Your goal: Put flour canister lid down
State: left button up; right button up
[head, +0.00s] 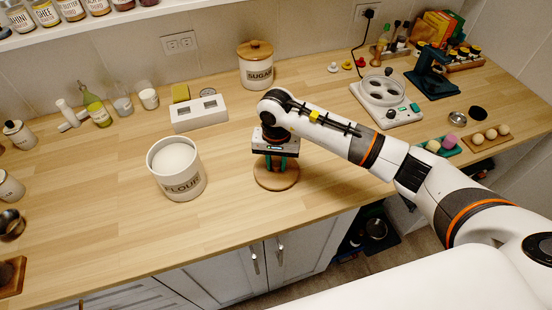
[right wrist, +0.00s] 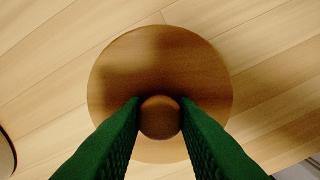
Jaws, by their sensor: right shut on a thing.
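The flour canister (head: 177,168) stands upright and uncovered on the wooden counter, with white flour showing inside. The round wooden flour lid (head: 277,183) is right of it, at or just above the counter near the front edge. My right gripper (head: 276,165) points down over the lid. In the right wrist view the green fingers of my right gripper (right wrist: 160,115) are shut on the knob at the middle of the lid (right wrist: 160,60). Whether the lid's underside touches the counter is hard to tell. My left gripper is not in view.
The sugar canister (head: 256,68) with its wooden lid stands behind my gripper. A white box (head: 199,113) sits behind the flour canister. A white appliance (head: 386,98) and an egg tray (head: 488,138) are to the right. The counter between flour canister and lid is clear.

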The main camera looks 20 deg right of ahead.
aim_at(276, 164)
jog(key=shift+f, duration=0.2)
jog(key=o, duration=1)
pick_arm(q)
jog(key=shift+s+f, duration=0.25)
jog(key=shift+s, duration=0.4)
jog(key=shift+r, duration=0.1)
pick_arm(e)
jog(key=shift+r, duration=0.2)
jog(key=shift+r, duration=0.2)
pick_arm(q)
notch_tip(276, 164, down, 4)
jog(key=b, duration=0.4)
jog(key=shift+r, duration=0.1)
pick_arm(e)
notch_tip(276, 164, up, 12)
jog(key=shift+f, duration=0.15)
jog(key=shift+f, duration=0.1)
